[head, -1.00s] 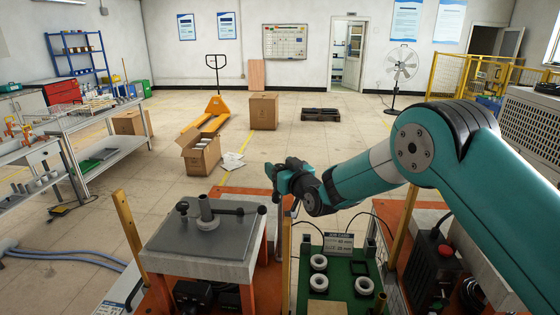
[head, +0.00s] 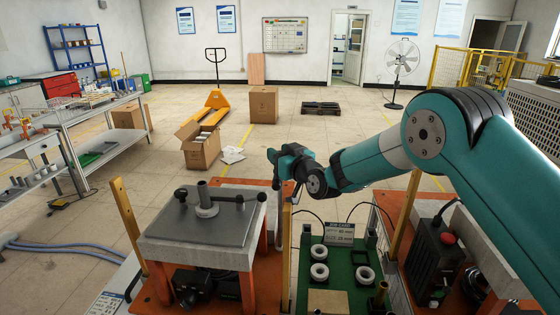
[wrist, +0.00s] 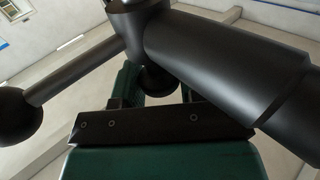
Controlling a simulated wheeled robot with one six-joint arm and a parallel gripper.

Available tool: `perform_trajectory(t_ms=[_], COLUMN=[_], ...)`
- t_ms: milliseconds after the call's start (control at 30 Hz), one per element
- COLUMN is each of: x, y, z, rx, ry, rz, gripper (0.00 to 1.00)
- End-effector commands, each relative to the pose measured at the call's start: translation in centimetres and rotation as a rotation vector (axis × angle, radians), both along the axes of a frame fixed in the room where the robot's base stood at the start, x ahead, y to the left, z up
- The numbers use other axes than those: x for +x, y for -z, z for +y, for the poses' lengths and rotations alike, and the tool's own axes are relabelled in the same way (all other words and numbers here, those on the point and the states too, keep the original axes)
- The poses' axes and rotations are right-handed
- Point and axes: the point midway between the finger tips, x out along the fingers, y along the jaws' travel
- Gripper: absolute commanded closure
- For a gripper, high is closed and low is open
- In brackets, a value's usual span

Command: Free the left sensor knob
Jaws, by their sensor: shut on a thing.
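In the wrist view, a black knob (wrist: 130,25) has ball-ended arms. One arm ends in a ball (wrist: 14,115) at the left, and another ball (wrist: 155,80) sits between the jaws of my gripper (wrist: 150,92). A thick black cylinder (wrist: 225,60) runs to the lower right across the view. In the head view, my gripper (head: 276,170) is just beyond the right edge of the grey-topped stand. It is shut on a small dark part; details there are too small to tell.
The left stand's grey plate (head: 192,229) carries a post (head: 205,198) and a black ball-ended bar (head: 228,199). A green tray (head: 341,298) with white rings (head: 318,252) lies to its right. Wooden posts (head: 129,230) stand beside the stand. Open floor lies beyond.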

Motion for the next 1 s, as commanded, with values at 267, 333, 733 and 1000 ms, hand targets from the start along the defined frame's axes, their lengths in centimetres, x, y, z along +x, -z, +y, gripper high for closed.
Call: perform_trajectory(t_ms=[267,333,733,1000], x=[0.14,0.14,0.10,0.02], y=[0.91,0.88,0.31,0.03], z=[-0.18,-0.18,-0.10,-0.05], rx=[0.004,0.003,0.001,0.001], ry=[-0.150,-0.193,-0.416,-0.488], rz=[-0.007,-0.007,-0.005,-0.002], gripper=[0.86,0.86,0.86,0.86])
